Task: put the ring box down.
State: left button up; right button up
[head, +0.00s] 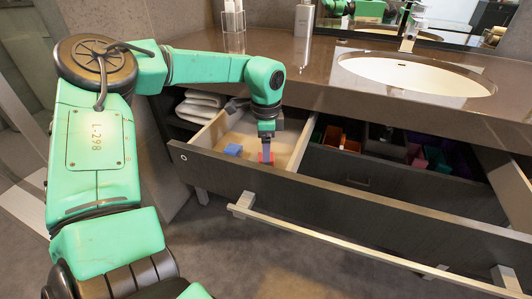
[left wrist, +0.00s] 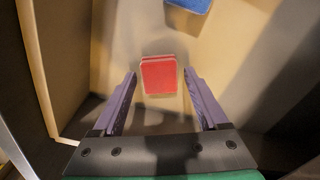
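A small red box (head: 263,158), likely the ring box, sits on the floor of the open drawer's light wooden compartment (head: 290,135). A small blue box (head: 233,150) lies to its left in the same compartment. My left gripper (head: 267,147) points down into this compartment, right above the red box. In the left wrist view the two purple fingers are spread apart, with the red box (left wrist: 159,75) showing beyond and between their tips, apparently clear of both. The blue box (left wrist: 190,4) shows at the top edge. My right gripper is out of view.
The drawer's dark front (head: 360,200) and wooden walls surround the gripper closely. Dark compartments to the right hold several coloured items (head: 430,158). Folded towels (head: 200,105) lie on a shelf at left. The countertop with the sink (head: 415,75) overhangs behind.

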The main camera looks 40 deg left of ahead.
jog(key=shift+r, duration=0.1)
pick_arm(q)
jog(key=shift+r, duration=0.4)
notch_tip(320, 180, up, 11)
jog(key=p, duration=0.2)
jog(key=shift+r, duration=0.2)
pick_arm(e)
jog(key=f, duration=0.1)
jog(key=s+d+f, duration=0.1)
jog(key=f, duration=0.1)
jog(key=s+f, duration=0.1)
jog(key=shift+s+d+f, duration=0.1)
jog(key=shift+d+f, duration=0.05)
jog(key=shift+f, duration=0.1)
